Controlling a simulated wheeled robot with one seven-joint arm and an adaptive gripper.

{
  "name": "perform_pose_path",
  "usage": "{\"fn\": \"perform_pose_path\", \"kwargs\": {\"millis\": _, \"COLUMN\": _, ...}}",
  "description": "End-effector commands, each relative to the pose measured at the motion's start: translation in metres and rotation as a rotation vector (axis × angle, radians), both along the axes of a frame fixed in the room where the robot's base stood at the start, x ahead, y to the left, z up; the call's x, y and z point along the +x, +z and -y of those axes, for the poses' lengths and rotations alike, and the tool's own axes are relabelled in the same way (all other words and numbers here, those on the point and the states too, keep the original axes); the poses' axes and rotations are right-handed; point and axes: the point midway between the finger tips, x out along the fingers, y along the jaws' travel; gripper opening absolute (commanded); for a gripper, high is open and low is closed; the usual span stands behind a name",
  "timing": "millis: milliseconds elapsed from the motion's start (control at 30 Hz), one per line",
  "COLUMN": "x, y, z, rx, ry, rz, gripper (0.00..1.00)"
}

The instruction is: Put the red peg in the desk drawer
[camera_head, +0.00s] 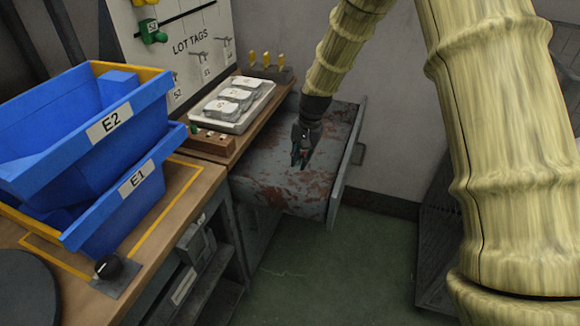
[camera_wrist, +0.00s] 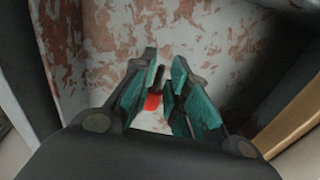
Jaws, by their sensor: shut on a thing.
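My gripper (camera_head: 301,156) hangs over the open desk drawer (camera_head: 270,160), fingers pointing down. In the wrist view my gripper (camera_wrist: 166,62) is shut on the red peg (camera_wrist: 153,102). The peg shows a red end and a dark shaft between the teal finger pads. The worn, rust-stained drawer floor (camera_wrist: 108,65) lies beyond the fingertips. The drawer is pulled out from under the bench, and its inside looks empty. I cannot tell exactly how high the peg is above the drawer floor. The peg is mostly hidden by the fingers in the head view.
The drawer front (camera_head: 347,165) stands at the right. A wooden block (camera_head: 212,143) and a tray of pale packets (camera_head: 232,106) sit on the bench edge beside the drawer. Blue bins (camera_head: 85,135) are stacked at the left. Yellow tags (camera_head: 267,59) stand at the back.

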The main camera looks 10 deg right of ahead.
Motion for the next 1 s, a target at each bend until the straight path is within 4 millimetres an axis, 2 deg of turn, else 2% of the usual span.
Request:
{"fn": "perform_pose_path", "kwargs": {"millis": 300, "x": -0.001, "y": -0.048, "z": 0.000, "rx": 0.000, "ry": -0.001, "rz": -0.002, "gripper": 0.02}}
{"fn": "perform_pose_path", "kwargs": {"millis": 533, "x": -0.001, "y": -0.065, "z": 0.000, "rx": 0.000, "ry": 0.000, "rz": -0.001, "gripper": 0.02}}
{"fn": "perform_pose_path", "kwargs": {"millis": 700, "x": -0.001, "y": -0.087, "z": 0.000, "rx": 0.000, "ry": 0.000, "rz": -0.002, "gripper": 0.02}}
{"fn": "perform_pose_path", "kwargs": {"millis": 1000, "x": 0.000, "y": -0.093, "z": 0.000, "rx": 0.000, "ry": 0.001, "rz": 0.000, "gripper": 0.02}}
